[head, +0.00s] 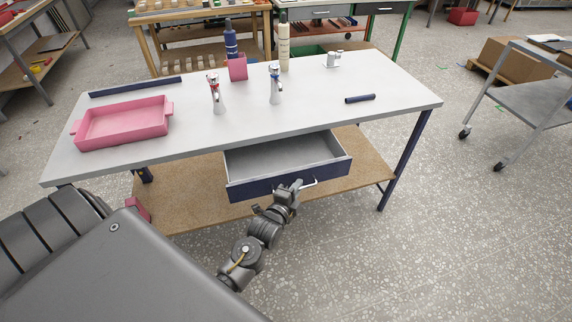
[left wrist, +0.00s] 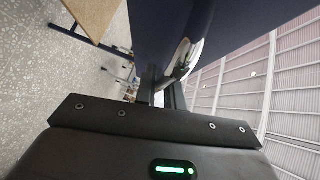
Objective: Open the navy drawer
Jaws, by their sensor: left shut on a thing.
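The navy drawer (head: 250,189) hangs under the front of the table and stands pulled out. Its grey inside shows and looks empty. A pale bar handle (head: 310,184) runs across its navy front. My left gripper (head: 290,188) is at the front of the drawer, shut on the handle. In the left wrist view, the fingers of my left gripper (left wrist: 162,88) close around the shiny handle (left wrist: 183,58), with the dark drawer front (left wrist: 230,22) beyond. The fingers hide part of the handle. My right gripper is not in view.
The grey tabletop (head: 330,115) bears a pink tray (head: 122,122), two taps (head: 216,95) (head: 276,85), bottles (head: 284,45), a pink cup (head: 237,67) and dark bars (head: 360,99). A wooden shelf (head: 180,205) lies below. A grey cart (head: 530,90) stands right. Floor in front is clear.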

